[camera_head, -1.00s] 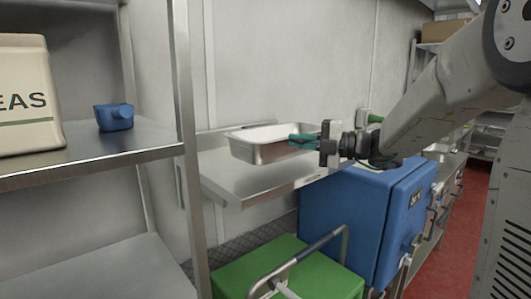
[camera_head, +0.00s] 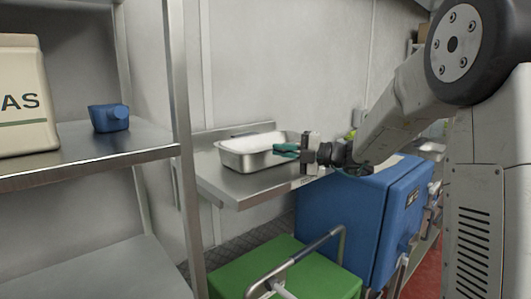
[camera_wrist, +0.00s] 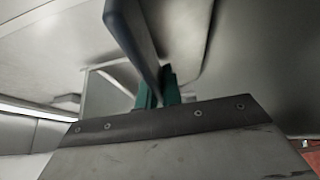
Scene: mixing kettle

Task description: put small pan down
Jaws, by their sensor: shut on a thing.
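The small pan (camera_head: 246,159) is a shallow rectangular metal pan with a pale inside, in the head view. It is level at the steel wall shelf (camera_head: 240,192), over its back middle part. Its base looks at or very close to the shelf surface; I cannot tell whether it touches. In the wrist view the teal fingertips (camera_wrist: 159,92) are close together around a grey edge, and the rest of the pan is hard to make out.
A steel rack (camera_head: 90,150) at left holds a blue scoop (camera_head: 109,118) and a beige bag (camera_head: 24,95). A blue box-shaped machine (camera_head: 355,215) stands right of the shelf. A green cart or bin (camera_head: 285,272) is below. The shelf's front left is bare.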

